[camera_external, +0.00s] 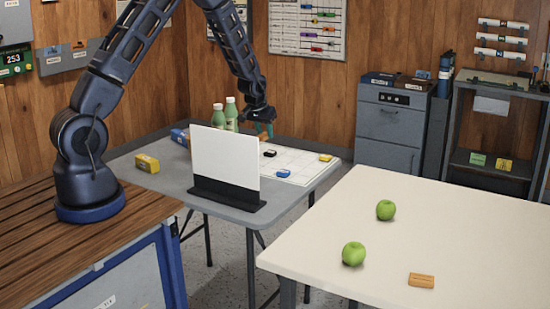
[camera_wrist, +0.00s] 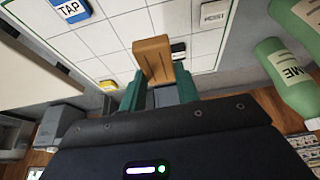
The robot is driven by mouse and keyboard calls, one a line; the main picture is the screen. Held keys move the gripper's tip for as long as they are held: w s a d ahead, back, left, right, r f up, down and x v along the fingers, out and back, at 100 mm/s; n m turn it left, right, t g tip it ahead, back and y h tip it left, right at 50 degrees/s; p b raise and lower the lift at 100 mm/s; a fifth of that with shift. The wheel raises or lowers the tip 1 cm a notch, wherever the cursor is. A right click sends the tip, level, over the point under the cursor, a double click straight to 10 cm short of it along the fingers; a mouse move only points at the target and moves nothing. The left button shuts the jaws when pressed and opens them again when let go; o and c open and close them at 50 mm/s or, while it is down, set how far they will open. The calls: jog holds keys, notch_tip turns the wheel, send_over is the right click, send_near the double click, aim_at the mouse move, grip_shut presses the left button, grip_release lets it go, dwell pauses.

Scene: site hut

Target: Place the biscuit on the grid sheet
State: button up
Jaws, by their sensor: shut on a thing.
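My gripper (camera_external: 264,130) is above the far part of the grey folding table, near the grid sheet (camera_external: 312,163). In the wrist view its green fingers (camera_wrist: 160,82) are shut on a brown block-shaped piece, which looks like the biscuit (camera_wrist: 153,56). The biscuit sticks out past the fingertips, over the white grid sheet (camera_wrist: 120,32); I cannot tell the gap below it. In the external view the held biscuit is hard to make out. A blue TAP piece (camera_wrist: 70,9), a black piece (camera_external: 269,153) and a yellow piece (camera_external: 326,157) are on the sheet.
A white upright panel (camera_external: 225,157) on a dark foot stands in front of the sheet. Green bottles (camera_external: 231,113) stand behind it, close to my gripper. A yellow box (camera_external: 147,163) is at left. The cream table (camera_external: 470,225) holds two green apples and an orange-brown block (camera_external: 421,281).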

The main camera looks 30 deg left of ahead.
aim_at(267, 163)
notch_tip(267, 163, down, 10)
jog(key=shift+f, duration=0.2)
dwell(0.3)
jog(key=shift+f, duration=0.1)
jog(key=o, duration=0.9)
jog(key=shift+o, duration=0.2)
